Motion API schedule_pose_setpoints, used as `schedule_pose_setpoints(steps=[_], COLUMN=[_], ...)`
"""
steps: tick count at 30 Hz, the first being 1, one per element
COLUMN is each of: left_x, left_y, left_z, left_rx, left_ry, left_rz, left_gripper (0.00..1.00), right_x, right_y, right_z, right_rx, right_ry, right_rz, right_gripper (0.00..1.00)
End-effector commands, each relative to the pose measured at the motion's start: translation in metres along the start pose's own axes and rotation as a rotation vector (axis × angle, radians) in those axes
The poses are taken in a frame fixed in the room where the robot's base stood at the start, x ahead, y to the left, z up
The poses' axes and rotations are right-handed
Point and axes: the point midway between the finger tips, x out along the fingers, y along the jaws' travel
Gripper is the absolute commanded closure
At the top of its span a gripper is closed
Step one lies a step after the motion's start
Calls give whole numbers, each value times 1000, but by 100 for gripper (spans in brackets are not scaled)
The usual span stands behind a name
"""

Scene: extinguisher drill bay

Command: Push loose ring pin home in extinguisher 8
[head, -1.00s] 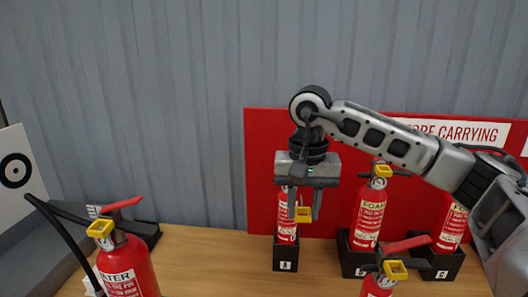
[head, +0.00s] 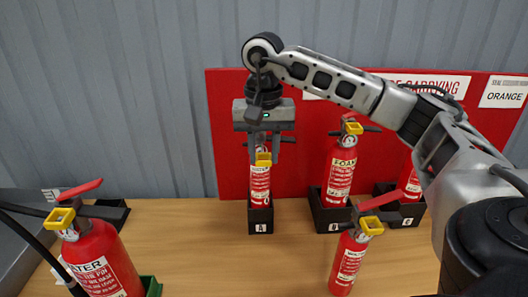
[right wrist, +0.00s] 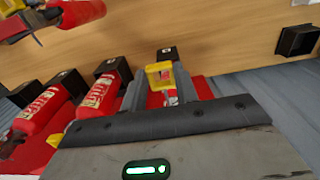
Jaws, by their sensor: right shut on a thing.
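My right gripper (head: 263,148) is shut on a yellow square-ringed piece, which looks like the ring pin (head: 263,159). It hangs between the fingertips, in front of a red extinguisher (head: 260,187) standing upright in the black holder marked A (head: 261,222). In the right wrist view the yellow piece (right wrist: 159,76) sits between the two fingers, with the extinguisher's red body (right wrist: 171,98) behind it. I cannot tell whether the pin touches the extinguisher. The gripper hides the top of its handle. No number 8 is readable. My left gripper is out of view.
A foam extinguisher (head: 341,172) stands in a holder to the right, another (head: 411,182) beyond it. A water extinguisher (head: 102,262) stands front left, and a small one (head: 348,263) front right. A red board (head: 225,130) is behind. The table (head: 200,255) is clear at middle front.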

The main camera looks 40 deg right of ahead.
Motion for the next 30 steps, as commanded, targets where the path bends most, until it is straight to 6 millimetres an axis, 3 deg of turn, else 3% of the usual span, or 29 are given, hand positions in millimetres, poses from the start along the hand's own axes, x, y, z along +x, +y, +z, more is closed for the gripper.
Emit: schedule_pose_setpoints(steps=[30], left_x=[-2], left_y=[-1], left_z=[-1], left_rx=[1], left_ry=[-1], left_rz=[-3], left_gripper=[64], right_x=[0], right_y=[0], right_z=[-42], right_rx=[2], right_ry=[1], right_rz=[-1], right_gripper=[98])
